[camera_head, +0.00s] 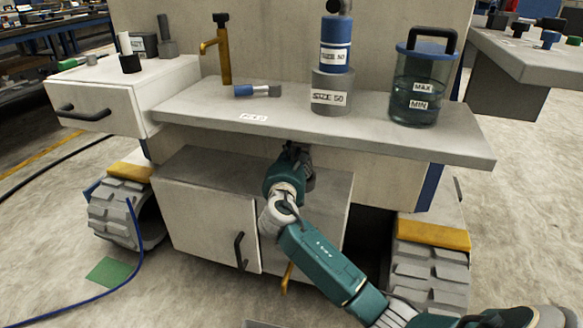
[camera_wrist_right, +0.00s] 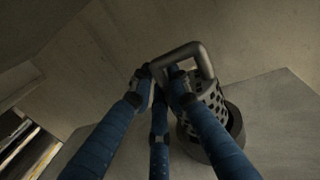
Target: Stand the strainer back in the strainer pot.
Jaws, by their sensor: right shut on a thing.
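The strainer (camera_wrist_right: 207,98) is a grey cylinder with round holes and a looped handle (camera_wrist_right: 188,50). In the right wrist view the fingers of my right gripper (camera_wrist_right: 160,78) are shut on its handle. The strainer's lower end is at a dark, round pot (camera_wrist_right: 236,128), which looks like the strainer pot. I cannot tell how deep it sits inside. In the head view my right gripper (camera_head: 292,152) reaches in under the workbench shelf, and the shelf's edge hides most of the strainer and pot. My left gripper is not in view.
The overhanging shelf (camera_head: 400,140) is close above my right gripper. A cabinet door (camera_head: 210,225) is below.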

